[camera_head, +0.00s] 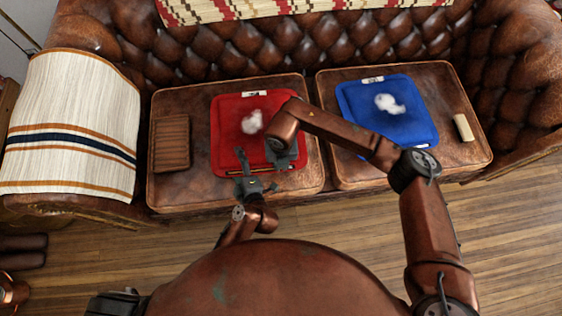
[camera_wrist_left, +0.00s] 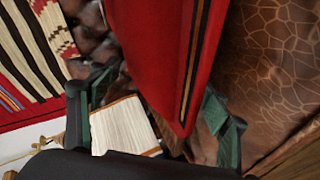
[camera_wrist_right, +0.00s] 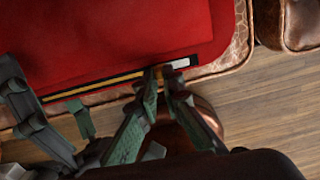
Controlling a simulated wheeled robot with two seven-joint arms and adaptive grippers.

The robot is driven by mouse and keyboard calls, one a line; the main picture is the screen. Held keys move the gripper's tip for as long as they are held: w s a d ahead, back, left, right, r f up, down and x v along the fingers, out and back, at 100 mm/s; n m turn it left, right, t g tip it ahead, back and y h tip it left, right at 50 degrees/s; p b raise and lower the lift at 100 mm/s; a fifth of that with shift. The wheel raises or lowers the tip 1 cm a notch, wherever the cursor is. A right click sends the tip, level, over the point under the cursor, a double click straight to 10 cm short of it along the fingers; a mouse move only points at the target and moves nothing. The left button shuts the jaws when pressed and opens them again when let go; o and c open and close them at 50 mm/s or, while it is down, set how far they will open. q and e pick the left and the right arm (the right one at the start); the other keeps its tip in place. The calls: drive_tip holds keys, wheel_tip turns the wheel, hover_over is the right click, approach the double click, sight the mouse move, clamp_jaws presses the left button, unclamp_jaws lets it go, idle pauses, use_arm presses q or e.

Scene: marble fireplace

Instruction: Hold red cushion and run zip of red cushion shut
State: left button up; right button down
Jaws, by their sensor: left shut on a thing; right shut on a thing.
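The red cushion (camera_head: 225,135) lies on the left seat of the sofa, its zip (camera_wrist_right: 105,88) along the near edge. The zip shows as a dark strip with a gold line and a pale piece at its right end. My left gripper (camera_head: 243,168) is shut on the cushion's near edge; the cushion (camera_wrist_left: 160,45) shows between its fingers in the left wrist view. My right gripper (camera_wrist_right: 160,75) is shut at the zip, close to the pale end. What it grips, probably the zip pull, is hidden between its fingertips.
White fluff (camera_head: 252,121) lies on the red cushion. A blue cushion (camera_head: 360,110) with fluff lies on the right seat, near a cream block (camera_head: 463,127). A brown slatted thing (camera_head: 171,143) lies left of the red cushion. A striped throw (camera_head: 70,120) covers the left armrest.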

use_arm(q)
drive_tip(key=shift+f, duration=0.1)
use_arm(e)
drive_tip(key=shift+d, duration=0.1)
drive_tip(key=d, duration=0.2)
drive_tip(key=w+d, duration=0.1)
drive_tip(key=d, duration=0.1)
drive_tip(key=shift+d, duration=0.15)
use_arm(q)
drive_tip(key=shift+s+a, duration=0.1)
use_arm(e)
drive_tip(key=c, duration=2.2)
unclamp_jaws()
drive_tip(key=shift+o, duration=0.6)
drive_tip(key=shift+s, duration=0.1)
use_arm(q)
drive_tip(key=shift+f, duration=0.1)
use_arm(e)
wheel_tip(320, 180, up, 12)
